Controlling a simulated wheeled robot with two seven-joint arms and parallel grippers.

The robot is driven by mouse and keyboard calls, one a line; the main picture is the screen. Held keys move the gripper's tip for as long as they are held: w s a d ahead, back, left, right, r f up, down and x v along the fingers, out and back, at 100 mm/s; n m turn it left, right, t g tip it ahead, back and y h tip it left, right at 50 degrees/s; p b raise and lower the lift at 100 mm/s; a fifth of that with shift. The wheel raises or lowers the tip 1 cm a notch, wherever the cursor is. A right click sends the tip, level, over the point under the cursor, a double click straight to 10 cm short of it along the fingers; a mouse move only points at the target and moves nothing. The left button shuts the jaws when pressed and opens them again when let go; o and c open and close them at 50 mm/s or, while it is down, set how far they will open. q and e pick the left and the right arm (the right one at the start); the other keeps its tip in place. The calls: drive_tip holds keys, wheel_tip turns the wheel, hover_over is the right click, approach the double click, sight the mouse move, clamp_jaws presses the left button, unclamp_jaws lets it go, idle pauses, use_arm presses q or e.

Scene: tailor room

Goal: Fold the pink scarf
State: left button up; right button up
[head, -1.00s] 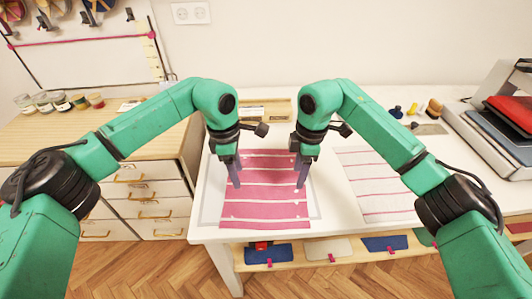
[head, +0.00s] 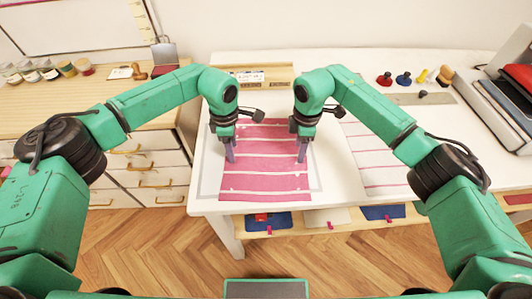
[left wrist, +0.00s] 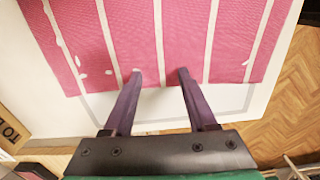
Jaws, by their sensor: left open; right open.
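The pink scarf (head: 265,181) with white stripes lies flat and spread out on the left part of the white table. Small pale marks dot it. My left gripper (head: 230,156) is open and empty at the scarf's left edge, about halfway along it. In the left wrist view, the open fingers (left wrist: 160,74) reach over the scarf's edge, with the scarf (left wrist: 133,38) ahead of them. My right gripper (head: 301,156) is open and empty at the scarf's right edge, opposite the left one. I cannot tell whether the fingertips touch the cloth.
A white cloth with pink stripes (head: 378,158) lies just right of the scarf. A wooden tray (head: 277,74) is behind it. Stamps (head: 403,79) and a press-like machine (head: 505,100) stand at the back right. A wooden drawer cabinet (head: 125,95) adjoins on the left.

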use_arm(q)
drive_tip(key=shift+s+f+b, duration=0.1)
drive_tip(key=shift+f+b, duration=0.2)
use_arm(e)
drive_tip(key=shift+s+f, duration=0.1)
drive_tip(key=shift+f, duration=0.2)
use_arm(q)
drive_tip(key=shift+r, duration=0.1)
drive_tip(key=shift+c, duration=0.9)
use_arm(e)
drive_tip(key=shift+r, duration=0.15)
drive_tip(key=shift+c, duration=0.9)
use_arm(q)
clamp_jaws()
use_arm(e)
clamp_jaws()
